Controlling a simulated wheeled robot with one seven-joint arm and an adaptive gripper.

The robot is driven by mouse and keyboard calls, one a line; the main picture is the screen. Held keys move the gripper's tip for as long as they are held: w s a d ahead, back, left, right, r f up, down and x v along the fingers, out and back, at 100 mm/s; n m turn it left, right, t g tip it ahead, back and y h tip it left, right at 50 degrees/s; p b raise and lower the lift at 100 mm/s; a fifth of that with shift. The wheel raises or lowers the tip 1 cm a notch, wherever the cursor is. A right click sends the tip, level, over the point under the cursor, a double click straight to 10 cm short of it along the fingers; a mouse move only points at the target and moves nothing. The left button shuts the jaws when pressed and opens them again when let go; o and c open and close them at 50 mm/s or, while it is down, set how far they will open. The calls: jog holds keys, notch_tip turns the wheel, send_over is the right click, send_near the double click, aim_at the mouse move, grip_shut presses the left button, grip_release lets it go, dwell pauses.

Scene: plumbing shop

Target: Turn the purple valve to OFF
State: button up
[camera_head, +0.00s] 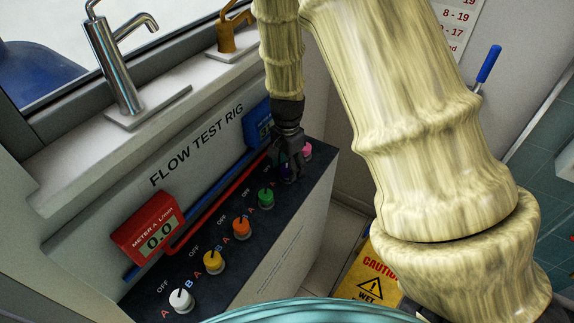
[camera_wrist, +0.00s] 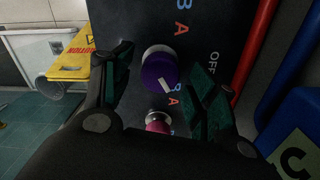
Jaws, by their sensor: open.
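The purple valve knob (camera_wrist: 160,70) is round, on the dark panel of the flow test rig, with a short white mark at its lower right in the wrist view. The printed OFF (camera_wrist: 213,64) is to its right. My gripper (camera_wrist: 163,75) is open, one finger on each side of the knob, with gaps visible; I cannot tell whether either finger touches it. In the head view my gripper (camera_head: 290,160) hides most of the purple knob.
The pink knob (camera_wrist: 157,121) is close to the purple one, under my gripper. The green knob (camera_head: 266,197), orange knob (camera_head: 241,227), yellow knob (camera_head: 213,261) and white knob (camera_head: 181,300) line the panel. The red meter (camera_head: 148,234) reads 0.0. A yellow caution sign (camera_head: 365,270) stands beside the rig.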

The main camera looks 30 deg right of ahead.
jog(key=shift+a+f, duration=0.1)
jog(key=shift+f, duration=0.25)
jog(key=c, duration=1)
jog(key=shift+c, duration=0.2)
jog(key=shift+n, duration=0.3)
jog(key=n+p, duration=0.1)
jog(key=n, duration=1)
jog(key=shift+p, duration=0.4)
jog(key=shift+n, duration=0.3)
